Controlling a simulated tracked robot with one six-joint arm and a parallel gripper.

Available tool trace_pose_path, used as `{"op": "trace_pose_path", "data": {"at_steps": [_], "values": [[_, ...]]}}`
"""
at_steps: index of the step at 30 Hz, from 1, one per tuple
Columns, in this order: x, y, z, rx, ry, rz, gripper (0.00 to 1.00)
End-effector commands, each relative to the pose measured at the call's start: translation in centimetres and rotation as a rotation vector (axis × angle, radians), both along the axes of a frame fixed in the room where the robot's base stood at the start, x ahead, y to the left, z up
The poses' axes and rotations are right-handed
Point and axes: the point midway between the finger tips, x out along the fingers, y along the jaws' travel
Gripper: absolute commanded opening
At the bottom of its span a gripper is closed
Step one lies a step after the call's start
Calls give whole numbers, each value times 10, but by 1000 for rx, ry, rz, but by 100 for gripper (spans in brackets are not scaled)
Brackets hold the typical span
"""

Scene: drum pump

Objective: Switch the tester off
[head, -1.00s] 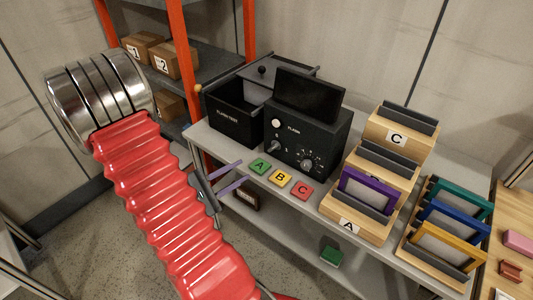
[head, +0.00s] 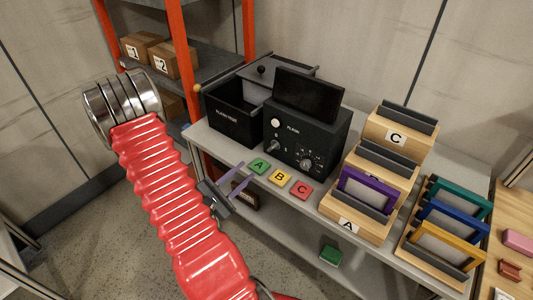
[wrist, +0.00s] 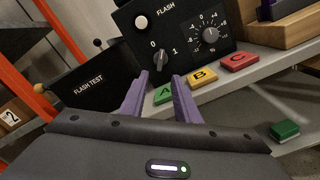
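The tester is a black box (head: 325,137) marked FLASH on the grey bench, with a dark screen (head: 308,94) on top. Its front has a white round button, a small switch knob (head: 273,146) and a larger dial (head: 306,165). In the wrist view the switch knob (wrist: 160,62) sits between the marks 0 and 1; I cannot tell surely which it points to. My gripper (head: 246,173) is open and empty, its purple fingers apart in front of the bench edge. In the wrist view its fingertips (wrist: 160,74) appear just below the switch knob, not touching it.
Green A (head: 259,166), yellow B (head: 280,177) and red C (head: 301,190) blocks lie before the tester. A black FLASH TEST bin (head: 232,117) stands left. Wooden stepped stands (head: 353,228) stand right. A green block (head: 331,255) lies on the lower shelf.

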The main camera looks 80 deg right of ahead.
Motion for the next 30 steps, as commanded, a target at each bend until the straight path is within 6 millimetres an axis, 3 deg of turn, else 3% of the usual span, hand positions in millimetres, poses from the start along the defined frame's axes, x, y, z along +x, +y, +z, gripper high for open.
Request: {"op": "trace_pose_path", "data": {"at_steps": [30], "values": [[-43,-98,0,-2,-1,-3,29]]}}
